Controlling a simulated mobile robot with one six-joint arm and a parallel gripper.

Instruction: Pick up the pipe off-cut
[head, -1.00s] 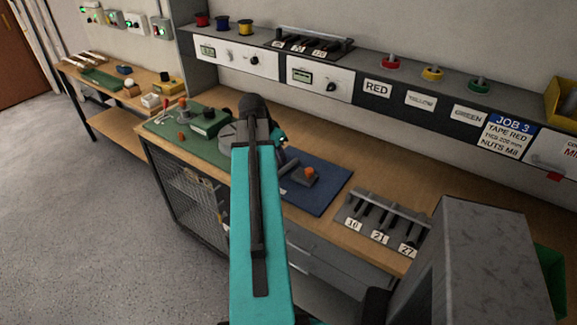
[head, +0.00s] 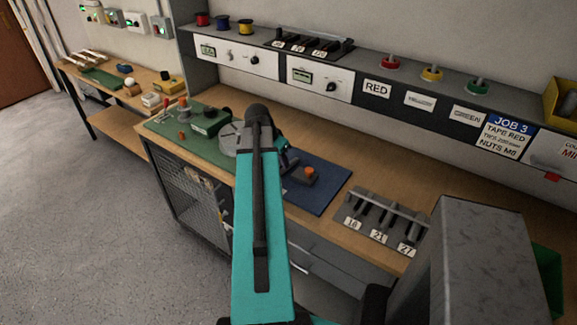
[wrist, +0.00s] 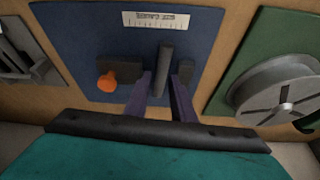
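The pipe off-cut appears to be the dark grey cylinder (wrist: 165,65) lying on the blue mat in the wrist view. Its near end is between the two purple fingers of my gripper (wrist: 163,85). The gripper is open, with one finger on each side of the cylinder and gaps visible. I cannot tell how far the fingertips are above the mat. In the head view my arm and gripper (head: 284,158) cover most of the cylinder, over the left part of the blue mat (head: 325,188).
A dark block with an orange knob (wrist: 107,82) is left of the cylinder in the wrist view. A white printed strip (wrist: 163,20) is on the mat beyond. A grey spool (wrist: 278,92) stands at right on a green mat. A numbered rack (head: 385,222) stands right of the blue mat.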

